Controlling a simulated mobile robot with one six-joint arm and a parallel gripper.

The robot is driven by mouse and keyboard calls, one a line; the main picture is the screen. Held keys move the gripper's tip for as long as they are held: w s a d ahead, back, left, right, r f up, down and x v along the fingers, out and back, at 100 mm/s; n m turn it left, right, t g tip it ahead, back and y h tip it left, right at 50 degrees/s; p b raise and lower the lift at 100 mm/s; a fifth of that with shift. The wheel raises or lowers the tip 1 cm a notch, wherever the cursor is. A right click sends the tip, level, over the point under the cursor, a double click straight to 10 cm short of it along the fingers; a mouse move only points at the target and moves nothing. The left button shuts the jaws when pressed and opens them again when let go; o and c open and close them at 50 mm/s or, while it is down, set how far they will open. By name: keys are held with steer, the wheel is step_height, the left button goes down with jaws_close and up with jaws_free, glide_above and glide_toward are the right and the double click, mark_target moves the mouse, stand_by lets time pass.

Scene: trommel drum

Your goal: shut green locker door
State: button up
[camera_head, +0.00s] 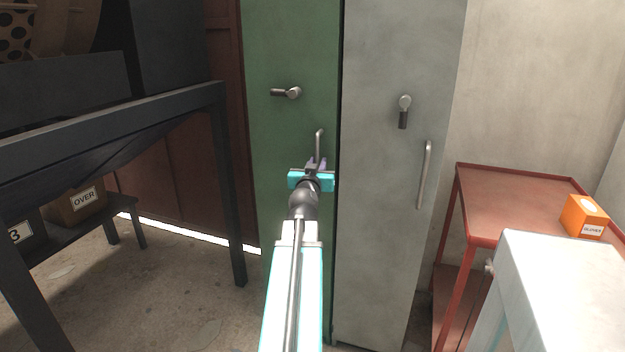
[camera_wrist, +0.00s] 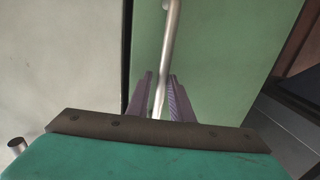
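The green locker door (camera_head: 285,45) stands in the middle of the head view, its face about level with the grey door beside it. I cannot tell whether it is fully flush. Its lever (camera_head: 286,92) lies level, pointing left. Its upright bar handle (camera_head: 319,137) is low near the right edge. My gripper (camera_head: 317,164) is at the lower part of this handle.
A grey locker door (camera_head: 385,230) with its lever down is at the right. A red table (camera_head: 510,200) with an orange box (camera_head: 583,215) is farther right. A dark steel frame (camera_head: 110,125) stands at the left. Bare floor (camera_head: 180,290) shows at lower left.

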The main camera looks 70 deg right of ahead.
steer(key=a, duration=0.1)
steer(key=a+b, duration=0.1)
steer(key=a, duration=0.1)
steer(key=a+b, duration=0.1)
steer(key=shift+s+a+f, duration=0.15)
steer(key=shift+s, duration=0.25)
steer(key=shift+s+a+b, duration=0.1)
steer(key=shift+a+b, duration=0.1)
steer(key=shift+b, duration=0.9)
steer(key=a+b, duration=0.2)
steer(key=b, duration=0.4)
steer(key=shift+s, duration=0.1)
steer(key=a+b, duration=0.1)
steer(key=b, duration=0.2)
steer(key=a+b, duration=0.2)
steer(key=b, duration=0.1)
steer(key=a+b, duration=0.2)
steer(key=shift+s+a+b, duration=0.2)
steer(key=shift+s+b, duration=0.2)
